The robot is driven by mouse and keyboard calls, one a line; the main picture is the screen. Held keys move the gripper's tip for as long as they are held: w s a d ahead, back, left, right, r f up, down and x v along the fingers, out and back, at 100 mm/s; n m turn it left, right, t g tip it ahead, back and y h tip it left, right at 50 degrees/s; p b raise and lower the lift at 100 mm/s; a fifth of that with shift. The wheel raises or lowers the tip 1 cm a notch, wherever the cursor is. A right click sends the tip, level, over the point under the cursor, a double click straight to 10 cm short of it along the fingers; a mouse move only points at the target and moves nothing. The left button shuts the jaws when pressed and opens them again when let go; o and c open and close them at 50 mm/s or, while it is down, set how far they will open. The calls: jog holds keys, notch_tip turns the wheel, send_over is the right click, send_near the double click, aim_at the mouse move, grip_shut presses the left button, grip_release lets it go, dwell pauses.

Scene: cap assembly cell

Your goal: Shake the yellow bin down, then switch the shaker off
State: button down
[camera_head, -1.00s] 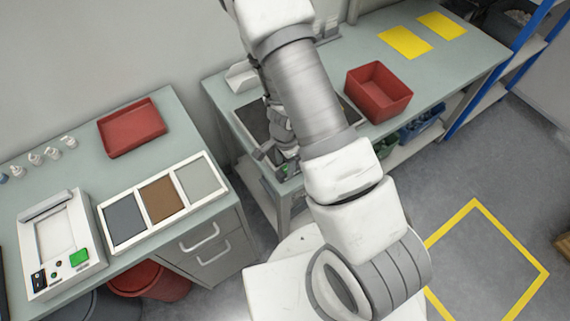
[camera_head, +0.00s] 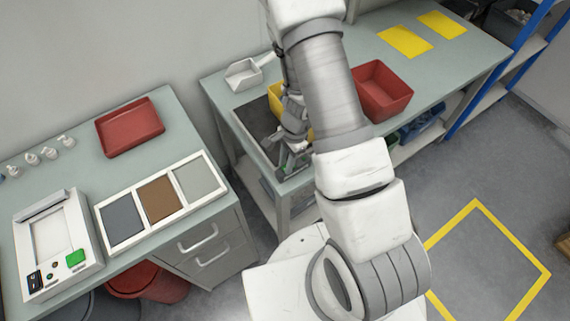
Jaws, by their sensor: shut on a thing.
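The yellow bin (camera_head: 275,93) shows in the head view as a narrow strip left of my arm. Most of it is hidden behind my arm and wrist. It is over the dark plate of the shaker (camera_head: 251,118), at the left end of the far table. My gripper (camera_head: 284,140) is by the bin at the front part of this plate and is shut on the bin, though its fingertips are small and partly hidden. The shaker's front, with a small green patch, is partly covered by my gripper, so I cannot read the switch.
A red bin (camera_head: 383,90) stands right of my arm. A white scoop-like holder (camera_head: 243,74) sits behind the shaker. Yellow mats (camera_head: 405,41) lie farther right. The left table holds a red tray (camera_head: 130,128), a three-part panel (camera_head: 160,200) and a white device (camera_head: 52,240).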

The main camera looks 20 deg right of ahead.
jog(key=shift+d+y, duration=0.15)
jog(key=shift+y, duration=0.25)
jog(key=c, duration=0.7)
grip_release()
jog(key=shift+r, duration=0.1)
jog(key=v, duration=0.5)
jog(key=p+v, duration=0.1)
jog(key=v, duration=1.1)
jog(key=shift+w+r+p, duration=0.15)
jog(key=shift+w+p, duration=0.1)
jog(key=shift+p, duration=0.15)
